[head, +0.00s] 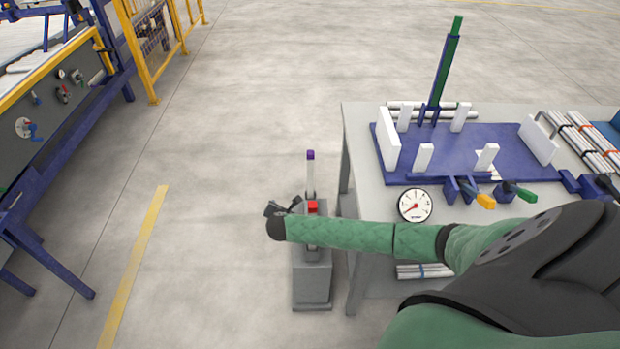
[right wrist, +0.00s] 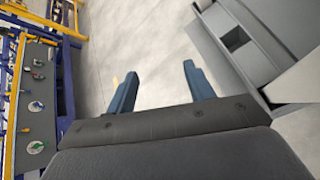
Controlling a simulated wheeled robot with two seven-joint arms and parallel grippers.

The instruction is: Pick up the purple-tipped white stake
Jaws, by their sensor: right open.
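The purple-tipped white stake (head: 310,176) stands upright above a grey pedestal (head: 312,285) on the floor, left of the table. My right gripper (head: 283,207) is just left of the stake in the head view, at the end of the arm that reaches in from the right. In the right wrist view its two blue fingers (right wrist: 161,72) are spread apart, with only bare floor between them. The stake cannot be made out there. My left gripper is not in view.
A grey table (head: 358,140) at the right bears a blue rack (head: 455,150) with white blocks, a green rod (head: 447,65) and a round gauge (head: 414,205). A blue and yellow machine (head: 60,95) stands at the left.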

